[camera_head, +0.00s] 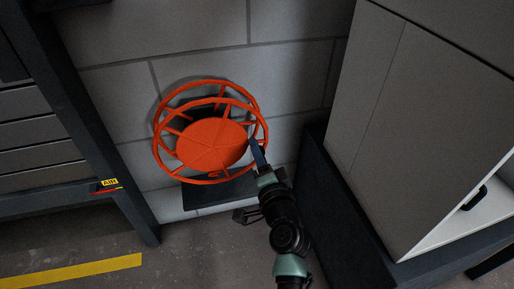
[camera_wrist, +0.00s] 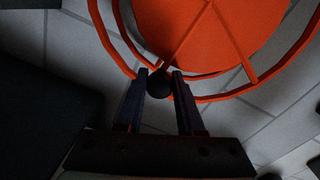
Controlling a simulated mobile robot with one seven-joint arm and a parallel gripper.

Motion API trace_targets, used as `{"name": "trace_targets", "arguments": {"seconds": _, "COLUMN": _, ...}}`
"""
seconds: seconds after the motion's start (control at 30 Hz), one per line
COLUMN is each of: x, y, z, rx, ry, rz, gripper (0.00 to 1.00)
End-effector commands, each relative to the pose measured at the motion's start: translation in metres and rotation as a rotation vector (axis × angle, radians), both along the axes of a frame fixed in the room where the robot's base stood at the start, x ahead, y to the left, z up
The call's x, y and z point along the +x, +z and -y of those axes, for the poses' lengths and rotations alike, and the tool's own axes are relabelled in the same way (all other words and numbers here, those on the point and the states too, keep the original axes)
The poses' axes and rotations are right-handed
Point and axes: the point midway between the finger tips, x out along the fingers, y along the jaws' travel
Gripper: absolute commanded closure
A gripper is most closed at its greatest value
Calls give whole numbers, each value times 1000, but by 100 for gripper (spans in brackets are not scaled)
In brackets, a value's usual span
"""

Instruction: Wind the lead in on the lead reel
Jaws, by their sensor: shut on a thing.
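The lead reel (camera_head: 212,143) is an orange spoked wheel with a solid round hub, mounted low on the block wall. Part of its orange disc (camera_wrist: 195,30) and rims fill the top of the wrist view. My gripper (camera_head: 256,152) is at the right edge of the reel in the head view. In the wrist view my gripper (camera_wrist: 159,82) has its two fingers on either side of a small round black knob (camera_wrist: 159,84) beside the reel's rim, and it is shut on that knob. I cannot make out the lead itself in either view.
A grey cabinet (camera_head: 400,110) on a dark base (camera_head: 340,205) stands close to the right of my arm. A dark rack (camera_head: 75,110) with a labelled edge stands at the left. Open floor (camera_head: 190,255) with a yellow line (camera_head: 70,270) lies in front.

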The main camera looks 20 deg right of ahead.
Motion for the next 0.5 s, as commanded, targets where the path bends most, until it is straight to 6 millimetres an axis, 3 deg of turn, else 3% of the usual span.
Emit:
{"name": "trace_targets", "arguments": {"seconds": 0.2, "x": -1, "y": -19, "z": -3, "rx": 167, "ry": -1, "rz": -3, "gripper": 100}}
{"name": "trace_targets", "arguments": {"seconds": 0.5, "x": -1, "y": -31, "z": -7, "rx": 304, "ry": -2, "rz": -3, "gripper": 100}}
